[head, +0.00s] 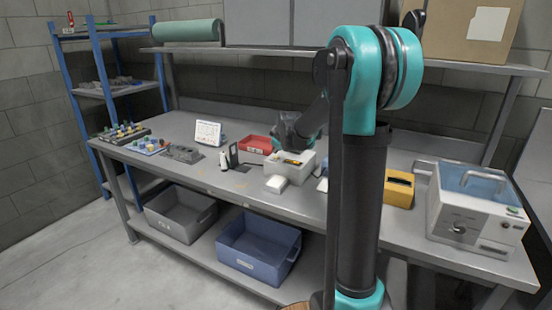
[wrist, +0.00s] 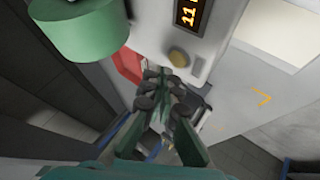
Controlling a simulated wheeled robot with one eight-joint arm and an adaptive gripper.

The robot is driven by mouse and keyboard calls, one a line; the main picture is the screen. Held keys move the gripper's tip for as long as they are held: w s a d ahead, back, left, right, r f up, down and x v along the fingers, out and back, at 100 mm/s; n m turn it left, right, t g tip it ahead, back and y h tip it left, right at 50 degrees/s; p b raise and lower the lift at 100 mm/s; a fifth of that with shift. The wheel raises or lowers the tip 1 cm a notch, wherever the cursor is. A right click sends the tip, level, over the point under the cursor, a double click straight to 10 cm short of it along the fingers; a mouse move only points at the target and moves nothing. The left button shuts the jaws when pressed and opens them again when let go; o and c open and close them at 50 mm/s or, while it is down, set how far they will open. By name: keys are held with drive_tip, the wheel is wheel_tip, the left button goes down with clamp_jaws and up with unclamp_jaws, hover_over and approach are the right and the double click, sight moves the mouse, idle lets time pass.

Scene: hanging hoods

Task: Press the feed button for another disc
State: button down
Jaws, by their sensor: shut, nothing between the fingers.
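A pale machine (head: 296,173) with a lit orange display stands near the middle of the bench. In the wrist view its housing (wrist: 212,50) carries a display reading 11 (wrist: 187,14).
A red bin (head: 257,144) stands behind the machine, and a white sign (head: 207,132) stands to the left. A yellow box (head: 399,190) and a blue-lidded unit (head: 478,205) are at the right. A green cylinder (wrist: 82,35) shows near the housing.

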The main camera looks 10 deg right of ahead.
sight(276, 158)
drive_tip(key=shift+f, duration=0.15)
drive_tip(key=shift+f, duration=0.3)
drive_tip(key=shift+f, duration=0.35)
idle(0.8)
drive_tip(key=shift+r, duration=0.8)
drive_tip(key=shift+r, duration=0.1)
drive_tip(key=shift+r, duration=2.4)
